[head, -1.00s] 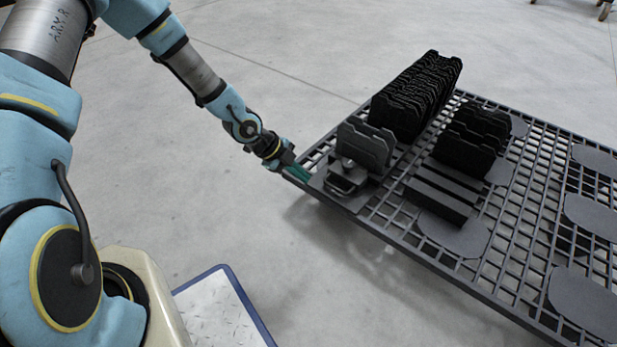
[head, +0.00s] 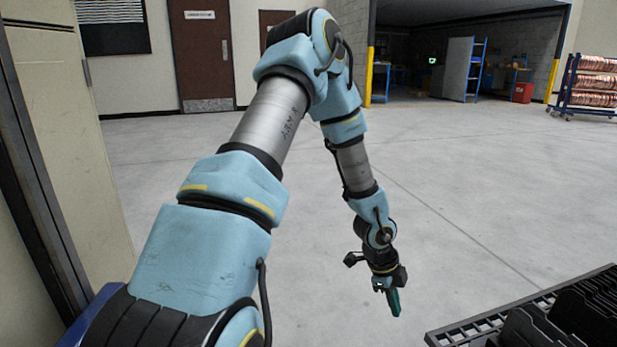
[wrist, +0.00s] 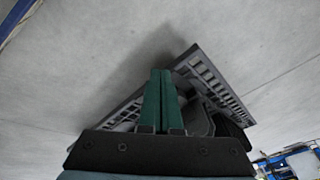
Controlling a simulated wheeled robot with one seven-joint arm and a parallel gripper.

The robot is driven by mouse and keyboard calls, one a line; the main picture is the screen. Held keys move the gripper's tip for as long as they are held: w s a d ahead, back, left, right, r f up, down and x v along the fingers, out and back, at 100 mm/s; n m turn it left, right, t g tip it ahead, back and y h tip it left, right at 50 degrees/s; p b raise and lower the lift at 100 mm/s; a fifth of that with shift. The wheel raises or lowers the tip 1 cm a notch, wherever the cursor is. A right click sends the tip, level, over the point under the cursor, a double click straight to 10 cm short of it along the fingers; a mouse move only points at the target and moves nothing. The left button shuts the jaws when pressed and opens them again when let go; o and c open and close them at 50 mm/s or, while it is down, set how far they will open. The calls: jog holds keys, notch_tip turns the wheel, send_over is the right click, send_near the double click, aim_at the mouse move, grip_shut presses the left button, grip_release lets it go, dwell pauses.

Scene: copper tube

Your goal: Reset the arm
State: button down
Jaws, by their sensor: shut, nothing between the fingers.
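My gripper (head: 393,303) hangs from my blue and grey arm, fingers pointing down, left of the dark grid table in the head view. In the wrist view the two green fingers of my gripper (wrist: 160,75) lie side by side, shut, with nothing between them. The grid table (wrist: 218,85) shows behind and below the fingers there.
Black plates (head: 590,312) stand on the table. Concrete floor (head: 480,190) around the arm is clear. A brown door (head: 201,55), a yellow post (head: 368,75) and a rack of copper coils (head: 592,85) are far back.

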jog(key=w+a+r+n+t+y, duration=0.1)
jog(key=w+a+r+n+y, duration=0.1)
jog(key=a+r+n, duration=0.55)
jog(key=w+a+r+n+t+y, duration=0.1)
jog(key=a+r+n, duration=0.4)
jog(key=a, duration=0.6)
jog(key=s+a+r+n, duration=0.75)
jog(key=a+n, duration=0.25)
jog(key=n, duration=0.2)
notch_tip(320, 180, up, 37)
jog(key=w+p, duration=0.1)
jog(key=p, duration=3.5)
jog(key=shift+m, duration=0.35)
jog(key=c, duration=1.6)
grip_release()
jog(key=shift+w+d+f, duration=0.1)
jog(key=shift+f, duration=0.05)
